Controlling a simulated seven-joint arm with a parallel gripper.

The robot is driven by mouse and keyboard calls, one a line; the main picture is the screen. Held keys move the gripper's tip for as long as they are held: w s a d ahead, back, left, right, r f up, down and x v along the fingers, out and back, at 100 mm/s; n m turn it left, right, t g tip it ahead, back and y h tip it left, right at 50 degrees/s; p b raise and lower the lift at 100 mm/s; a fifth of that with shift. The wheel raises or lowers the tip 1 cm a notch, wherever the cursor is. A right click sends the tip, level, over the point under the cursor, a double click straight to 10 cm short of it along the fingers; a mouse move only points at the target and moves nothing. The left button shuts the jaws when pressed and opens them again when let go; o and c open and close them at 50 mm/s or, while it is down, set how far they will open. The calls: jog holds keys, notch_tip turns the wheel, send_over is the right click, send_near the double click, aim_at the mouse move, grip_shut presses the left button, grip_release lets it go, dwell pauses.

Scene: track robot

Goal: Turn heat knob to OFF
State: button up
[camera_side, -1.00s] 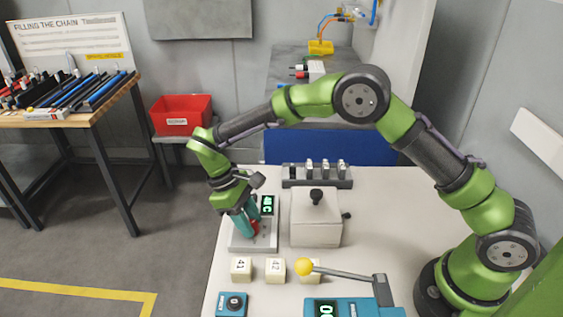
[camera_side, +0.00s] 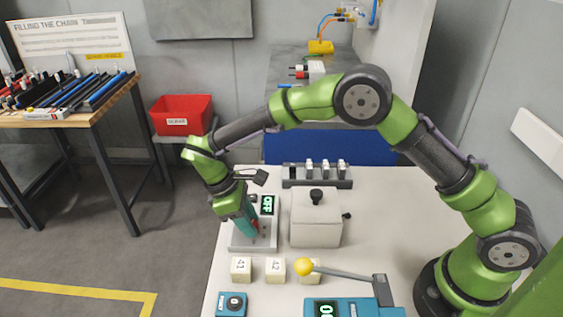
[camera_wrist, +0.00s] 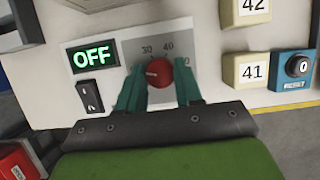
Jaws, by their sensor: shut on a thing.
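The red heat knob (camera_wrist: 158,73) sits on the light grey heater panel (camera_side: 240,242), with a number dial around it reading 30 and 40 in the wrist view. A small black display (camera_wrist: 95,57) on the panel reads OFF in green; it also shows in the side view (camera_side: 267,204). A black rocker switch (camera_wrist: 89,95) lies below the display in the wrist view. My gripper (camera_wrist: 160,80) has its teal fingers on either side of the red knob, shut on it. In the side view my gripper (camera_side: 248,232) points down at the panel and mostly hides the knob.
A white box with a black knob (camera_side: 315,220) stands right of the panel. Numbered blocks (camera_side: 241,268) and a lever with a yellow ball (camera_side: 304,267) stand in front. A rack with several pegs (camera_side: 317,175) is behind.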

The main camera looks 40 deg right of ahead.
jog(key=o, duration=1)
jog(key=shift+r, duration=0.1)
jog(key=v, duration=1.6)
jog(key=shift+w+r, duration=0.2)
jog(key=shift+r, duration=0.1)
jog(key=shift+a, duration=0.1)
